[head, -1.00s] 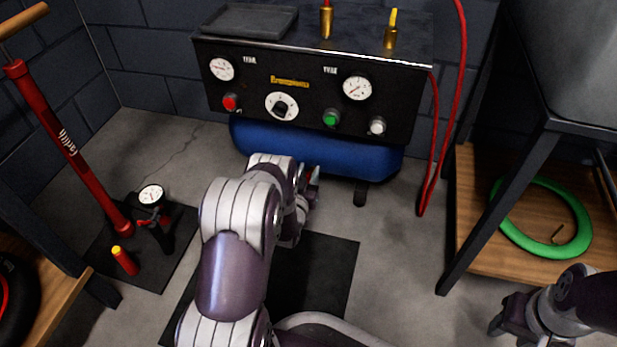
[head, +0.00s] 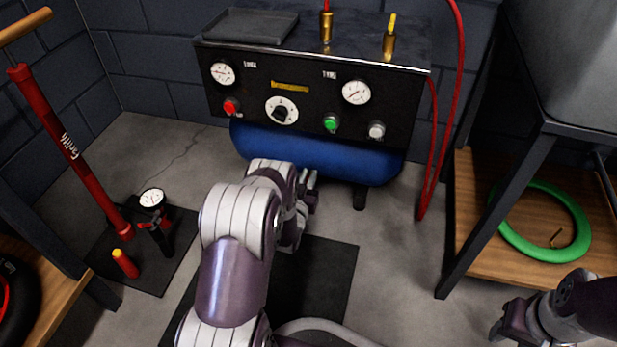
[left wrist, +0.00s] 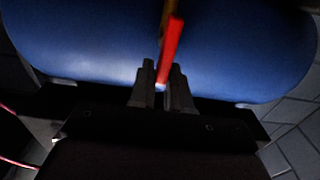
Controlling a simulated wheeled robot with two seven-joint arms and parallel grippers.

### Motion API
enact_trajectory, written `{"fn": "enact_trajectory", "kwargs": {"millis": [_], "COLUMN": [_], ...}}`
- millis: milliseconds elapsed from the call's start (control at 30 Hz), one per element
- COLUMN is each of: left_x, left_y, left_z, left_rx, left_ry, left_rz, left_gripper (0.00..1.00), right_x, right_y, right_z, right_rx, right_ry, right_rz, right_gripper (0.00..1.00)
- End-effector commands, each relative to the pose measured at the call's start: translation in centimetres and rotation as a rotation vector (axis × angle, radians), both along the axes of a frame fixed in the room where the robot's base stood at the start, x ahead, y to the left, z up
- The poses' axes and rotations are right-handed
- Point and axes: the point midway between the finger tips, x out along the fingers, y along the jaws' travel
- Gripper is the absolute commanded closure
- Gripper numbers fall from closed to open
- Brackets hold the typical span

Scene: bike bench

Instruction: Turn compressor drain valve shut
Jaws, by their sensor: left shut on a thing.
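The compressor has a blue tank (head: 300,150) under a black control panel. The drain valve's red lever (left wrist: 172,45) shows in the left wrist view in front of the blue tank, and its lower end is between my left fingers. My left gripper (left wrist: 163,88) is shut on that lever. In the head view my left gripper (head: 309,187) is low at the tank's front underside, and my arm and fingers hide the valve there. My right gripper (head: 508,322) is at the lower right, away from the compressor; its finger opening is not clear.
The black panel (head: 310,103) has gauges, a dial and buttons. A red hose (head: 440,150) hangs at its right. A red floor pump (head: 70,150) stands left. A wooden shelf (head: 480,250) with a green tyre (head: 510,235) is right. A dark mat (head: 325,285) lies below my left arm.

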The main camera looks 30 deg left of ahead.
Motion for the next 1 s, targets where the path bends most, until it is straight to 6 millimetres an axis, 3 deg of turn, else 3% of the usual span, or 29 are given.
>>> {"fn": "enact_trajectory", "kwargs": {"millis": [367, 1000], "left_x": [-0.1, 0.3], "left_y": [-0.5, -1.8], "left_z": [-0.3, -1.0], "left_rx": [0.133, 0.712], "left_ry": [0.044, 0.18], "left_rz": [0.0, 0.001], "left_gripper": [1.0, 1.0], "right_x": [0.0, 0.0], "right_y": [0.0, 0.0], "right_z": [0.8, 2.8], "right_rx": [0.0, 0.0], "right_ry": [0.0, 0.0], "right_rz": [0.0, 0.0], "right_gripper": [0.57, 0.57]}}
